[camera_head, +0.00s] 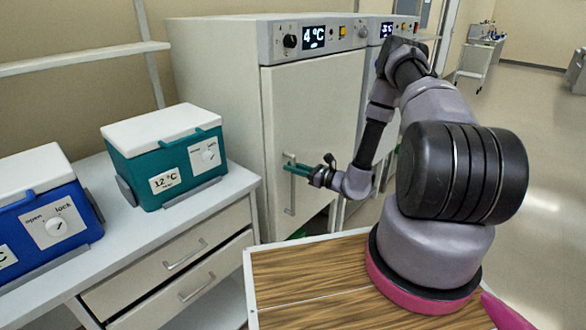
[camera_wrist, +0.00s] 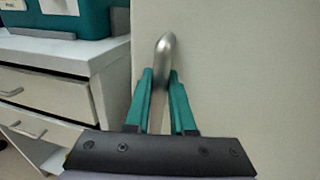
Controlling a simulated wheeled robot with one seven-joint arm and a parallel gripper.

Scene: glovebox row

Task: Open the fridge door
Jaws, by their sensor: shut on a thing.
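The fridge (camera_head: 310,115) is a tall pale cabinet with a display that reads 4 °C. Its door looks closed against the body. A vertical metal bar handle (camera_head: 291,195) is on the left side of the door. My gripper (camera_head: 287,163) is at the upper part of this handle, its green fingers shut around the bar. In the wrist view the rounded top of the handle (camera_wrist: 166,52) rises between the two green fingertips (camera_wrist: 161,78), with the plain door face (camera_wrist: 240,70) behind it. The lower part of the handle is hidden there by my gripper.
A white counter with drawers (camera_head: 180,262) stands left of the fridge. On it are a teal cooler box (camera_head: 165,165) and a blue cooler box (camera_head: 48,220). A second similar unit (camera_head: 392,28) stands right of the fridge. Open floor (camera_head: 530,150) lies at the right.

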